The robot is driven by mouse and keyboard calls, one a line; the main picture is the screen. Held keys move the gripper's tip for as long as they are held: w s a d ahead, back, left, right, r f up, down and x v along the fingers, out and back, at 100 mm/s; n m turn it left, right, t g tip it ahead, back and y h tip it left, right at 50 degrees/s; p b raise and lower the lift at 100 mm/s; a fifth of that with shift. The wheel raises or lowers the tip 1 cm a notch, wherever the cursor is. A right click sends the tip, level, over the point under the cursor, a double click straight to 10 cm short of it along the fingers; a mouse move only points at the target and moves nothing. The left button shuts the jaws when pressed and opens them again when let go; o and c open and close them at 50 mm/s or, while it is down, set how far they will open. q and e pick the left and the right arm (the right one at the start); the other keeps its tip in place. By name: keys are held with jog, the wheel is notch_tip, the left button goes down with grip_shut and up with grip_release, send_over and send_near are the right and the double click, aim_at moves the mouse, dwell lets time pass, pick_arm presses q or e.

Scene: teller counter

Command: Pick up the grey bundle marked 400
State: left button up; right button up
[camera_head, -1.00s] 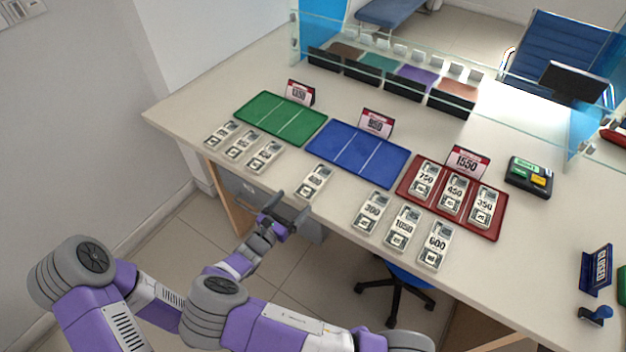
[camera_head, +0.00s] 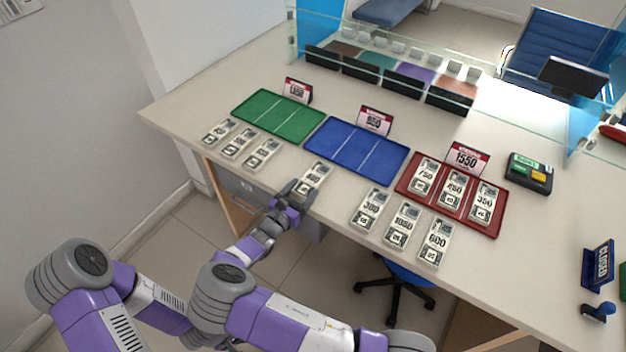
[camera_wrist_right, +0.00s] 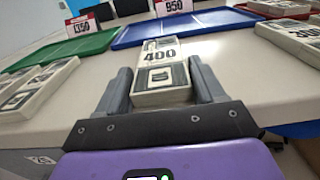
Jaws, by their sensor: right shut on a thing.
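The grey bundle marked 400 (camera_head: 317,174) lies on the counter in front of the blue tray (camera_head: 340,148). It also shows in the right wrist view (camera_wrist_right: 161,76), with its number facing up. My right gripper (camera_head: 299,191) is at the bundle's near end. In the right wrist view my right gripper (camera_wrist_right: 161,88) has one finger on each side of the bundle and is shut on it. The bundle appears to rest on the counter. My left gripper is not in view.
A green tray (camera_head: 262,106) with a 1350 sign lies left. A red tray (camera_head: 408,188) holds bundles 750, 450 and 350. Several other bundles lie along the front edge, including 300 (camera_head: 369,208) and 600 (camera_head: 435,243). A glass screen stands behind.

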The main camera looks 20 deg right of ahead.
jog(key=shift+c, duration=0.9)
